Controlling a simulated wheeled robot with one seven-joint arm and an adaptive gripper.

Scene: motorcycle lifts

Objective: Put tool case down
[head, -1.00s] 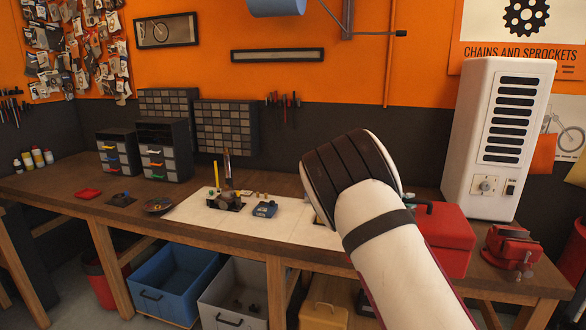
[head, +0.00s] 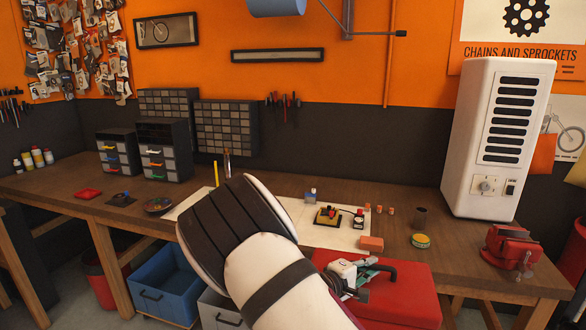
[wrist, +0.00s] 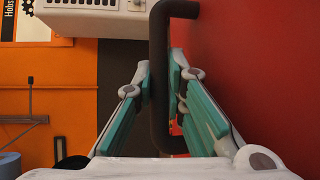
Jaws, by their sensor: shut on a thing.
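The tool case is a red box (head: 390,297) with a dark handle on top, at the lower right of the head view in front of the bench. My gripper (head: 362,272) is at its handle. In the wrist view the dark handle (wrist: 158,70) runs between the two teal-padded fingers (wrist: 160,88), which are shut on it. The red side of the case (wrist: 250,60) fills the right of that view. In the head view my arm hides part of the case's left side, and the underside of the case is out of sight.
The wooden bench (head: 455,248) has bare room near the white heater (head: 497,138) and left of the red vise (head: 512,247). A white mat (head: 325,236) holds small parts.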

